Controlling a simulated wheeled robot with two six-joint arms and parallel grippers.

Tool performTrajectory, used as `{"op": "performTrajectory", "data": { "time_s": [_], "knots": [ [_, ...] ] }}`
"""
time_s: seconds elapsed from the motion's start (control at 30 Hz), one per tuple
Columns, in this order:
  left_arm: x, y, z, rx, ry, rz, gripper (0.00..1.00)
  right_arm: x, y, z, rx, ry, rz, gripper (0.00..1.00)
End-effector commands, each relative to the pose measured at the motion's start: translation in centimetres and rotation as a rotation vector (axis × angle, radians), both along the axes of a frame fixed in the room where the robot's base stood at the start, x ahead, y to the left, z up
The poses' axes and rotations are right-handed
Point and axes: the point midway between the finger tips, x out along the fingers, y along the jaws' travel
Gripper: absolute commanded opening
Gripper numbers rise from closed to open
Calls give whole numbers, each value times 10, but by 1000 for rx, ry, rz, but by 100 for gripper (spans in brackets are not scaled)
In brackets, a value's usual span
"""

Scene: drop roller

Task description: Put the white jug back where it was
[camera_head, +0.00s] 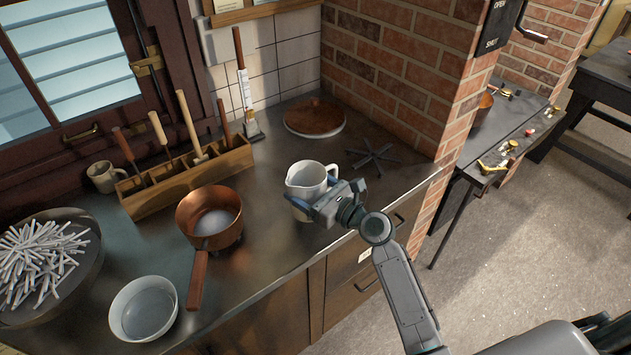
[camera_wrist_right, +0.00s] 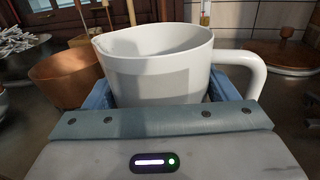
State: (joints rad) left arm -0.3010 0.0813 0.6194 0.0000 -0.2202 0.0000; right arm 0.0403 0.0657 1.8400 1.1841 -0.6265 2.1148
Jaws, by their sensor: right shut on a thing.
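The white jug (camera_head: 306,178) is upright over the metal counter, right of the copper pan. My right gripper (camera_head: 312,203) is shut on the jug, with its fingers on either side of the body. In the right wrist view the jug (camera_wrist_right: 155,70) fills the middle between the blue fingers (camera_wrist_right: 160,98), its handle to the right. I cannot tell whether the jug's base touches the counter. My left gripper is not in view.
A copper pan (camera_head: 208,218), white bowl (camera_head: 143,308) and tray of white sticks (camera_head: 85,265) stand left. A wooden tool rack (camera_head: 185,182) and mug (camera_head: 103,176) are behind. A round copper-coloured lid (camera_head: 315,117) and dark star-shaped trivet (camera_head: 372,158) lie near the brick wall.

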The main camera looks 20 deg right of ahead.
Motion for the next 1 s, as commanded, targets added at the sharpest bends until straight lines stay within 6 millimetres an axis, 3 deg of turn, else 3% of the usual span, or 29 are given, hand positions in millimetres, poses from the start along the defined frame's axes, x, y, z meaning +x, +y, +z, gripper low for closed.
{"op": "performTrajectory", "data": {
  "time_s": [0.1,0.3,0.47,0.8,1.0],
  "knots": [
    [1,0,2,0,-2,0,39,24,-15,0,-1,-3,-2,34],
    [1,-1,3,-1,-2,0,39,42,-27,-3,2,-3,-1,34],
    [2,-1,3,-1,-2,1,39,50,-33,-4,0,-4,-2,34],
    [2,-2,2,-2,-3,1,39,51,-33,-38,2,-1,-2,34],
    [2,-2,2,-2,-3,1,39,51,-33,-39,1,-4,-2,34]
  ]
}}
